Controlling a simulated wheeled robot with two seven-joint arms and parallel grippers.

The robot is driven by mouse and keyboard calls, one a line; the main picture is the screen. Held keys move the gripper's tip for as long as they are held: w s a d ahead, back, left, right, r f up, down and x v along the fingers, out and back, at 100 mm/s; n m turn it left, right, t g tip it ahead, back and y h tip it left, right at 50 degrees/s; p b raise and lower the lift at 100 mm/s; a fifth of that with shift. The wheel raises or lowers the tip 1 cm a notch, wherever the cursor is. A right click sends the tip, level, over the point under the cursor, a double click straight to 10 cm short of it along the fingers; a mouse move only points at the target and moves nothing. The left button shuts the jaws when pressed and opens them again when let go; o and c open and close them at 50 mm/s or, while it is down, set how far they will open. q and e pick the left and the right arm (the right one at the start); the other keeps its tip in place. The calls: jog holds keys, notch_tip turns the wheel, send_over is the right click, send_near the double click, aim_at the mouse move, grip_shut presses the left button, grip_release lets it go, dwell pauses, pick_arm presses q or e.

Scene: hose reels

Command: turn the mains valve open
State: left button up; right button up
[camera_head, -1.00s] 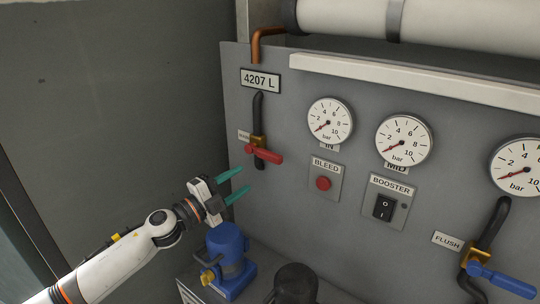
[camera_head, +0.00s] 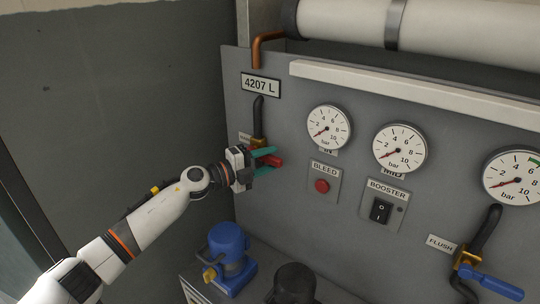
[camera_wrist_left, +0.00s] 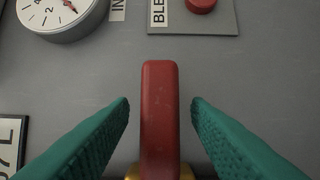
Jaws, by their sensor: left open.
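The mains valve has a red lever handle (camera_head: 275,160) on a brass body (camera_head: 258,142), set in a black hose on the grey panel below the 4207 L plate. My left gripper (camera_head: 265,161) is at the red handle with its green fingers open. In the left wrist view the red handle (camera_wrist_left: 160,115) stands between the two fingers, with a gap on each side. The valve's label is mostly hidden behind the gripper. My right gripper is not in view.
Right of the valve are round gauges (camera_head: 328,127), a red BLEED button (camera_head: 321,186) and a BOOSTER switch (camera_head: 381,210). A blue-handled FLUSH valve (camera_head: 490,281) is at lower right. A blue pump (camera_head: 229,250) stands below my left arm.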

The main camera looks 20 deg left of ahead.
pick_arm(q)
jog(key=shift+w+d, duration=0.4)
grip_shut()
